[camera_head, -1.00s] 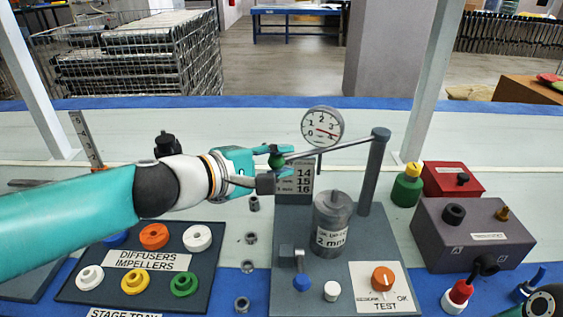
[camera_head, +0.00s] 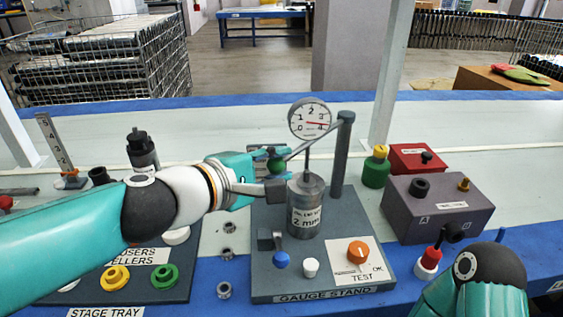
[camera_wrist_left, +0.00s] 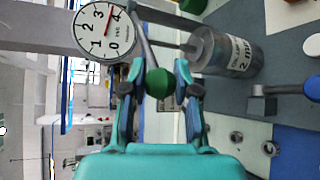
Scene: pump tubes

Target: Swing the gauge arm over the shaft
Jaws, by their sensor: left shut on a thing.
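My left gripper (camera_head: 272,170) is shut on the green ball knob (camera_head: 276,166) at the end of the gauge arm (camera_head: 322,134); the knob also shows between the fingertips in the left wrist view (camera_wrist_left: 159,83). The arm runs from the knob to the top of the grey post (camera_head: 342,160). The round dial gauge (camera_head: 310,117) sits on the arm. Its thin stem lines up with the top of the grey shaft (camera_head: 304,212), labelled 2 mm; I cannot tell whether they touch. My right arm is at the lower right, its fingers largely hidden.
The gauge stand (camera_head: 335,292) carries an orange TEST knob (camera_head: 357,252), a white button (camera_head: 310,267) and a blue-tipped lever (camera_head: 281,260). Small metal rings lie to its left. A grey box (camera_head: 437,212) and green bottle (camera_head: 376,172) stand to its right.

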